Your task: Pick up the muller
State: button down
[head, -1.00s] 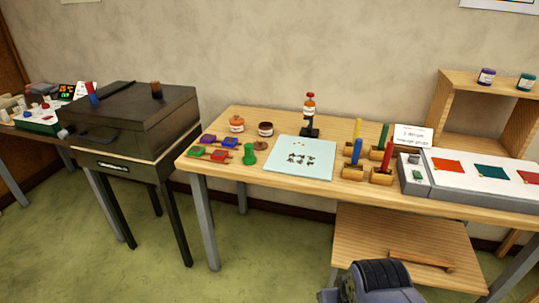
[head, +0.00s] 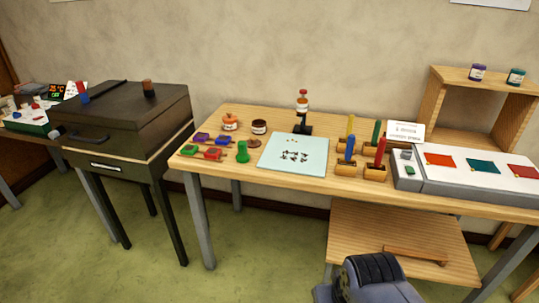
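A small green upright piece with a rounded top (head: 242,152) stands on the wooden table (head: 213,168), just left of the pale glass plate (head: 280,165). It looks like the muller, though it is small in this view. Dark bits lie on the plate. Part of my arm (head: 372,278) shows at the bottom, in front of the lower shelf and well apart from the green piece. My gripper's fingers are not visible.
Orange (head: 230,122) and dark (head: 259,127) jars stand behind the green piece, coloured blocks (head: 213,154) to its left. A bottle on a stand (head: 302,108) stands behind the plate; coloured sticks in wooden holders (head: 346,168) stand right. A dark cabinet (head: 125,115) stands left.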

aim_at(243, 156)
jog(key=i+j, duration=0.25)
jog(key=i, duration=0.2)
jog(key=i+j, duration=0.2)
jog(key=i, duration=0.2)
jog(key=i+j, duration=0.25)
jog(key=i, duration=0.2)
jog(key=i+j, duration=0.25)
jog(key=i, duration=0.15)
